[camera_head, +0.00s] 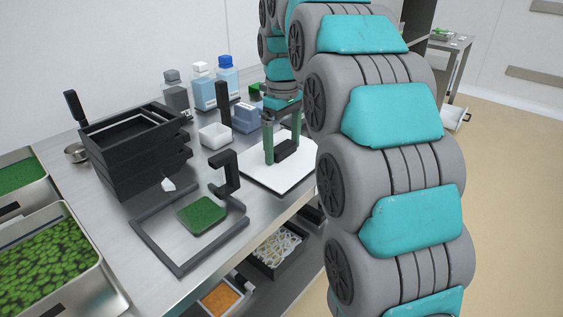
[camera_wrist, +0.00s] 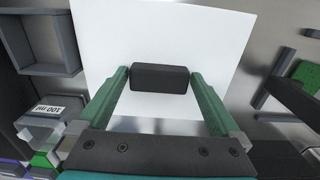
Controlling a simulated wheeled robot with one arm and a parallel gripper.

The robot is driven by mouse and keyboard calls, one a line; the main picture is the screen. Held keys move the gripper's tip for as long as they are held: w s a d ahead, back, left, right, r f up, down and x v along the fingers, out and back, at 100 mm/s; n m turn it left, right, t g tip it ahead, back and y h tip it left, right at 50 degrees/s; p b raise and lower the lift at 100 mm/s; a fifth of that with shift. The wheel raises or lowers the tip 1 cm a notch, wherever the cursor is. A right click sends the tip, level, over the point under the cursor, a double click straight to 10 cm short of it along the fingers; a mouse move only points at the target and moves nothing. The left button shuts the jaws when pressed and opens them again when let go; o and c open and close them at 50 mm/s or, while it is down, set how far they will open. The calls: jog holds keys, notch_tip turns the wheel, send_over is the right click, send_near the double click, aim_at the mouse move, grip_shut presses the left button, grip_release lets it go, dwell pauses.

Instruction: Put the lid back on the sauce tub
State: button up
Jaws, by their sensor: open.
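My gripper (camera_head: 281,154) points down over a white board (camera_head: 250,172) on the steel bench. Its two green fingers are apart. In the wrist view, a dark grey block (camera_wrist: 160,78) shows between the fingertips of my gripper (camera_wrist: 160,73), with a gap at least on the left side. The block (camera_head: 288,148) is also in the head view; whether it rests on the board is unclear. No tub or lid is clearly identifiable as the sauce tub's. A small container with orange contents (camera_head: 219,298) sits on the shelf below the bench. An open white tub (camera_head: 215,135) stands behind the board.
Stacked black trays (camera_head: 135,160) stand at the left. A grey frame with a green plate (camera_head: 203,214) lies in front. Bottles (camera_head: 203,88) and a blue-grey container (camera_head: 245,117) stand at the back. A black bin (camera_head: 277,250) is below. The board's front left is clear.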

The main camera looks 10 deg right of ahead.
jog(key=shift+c, duration=0.4)
jog(key=shift+r, duration=0.1)
jog(key=c, duration=1.3)
jog(key=shift+o, duration=0.2)
jog(key=shift+r, duration=0.15)
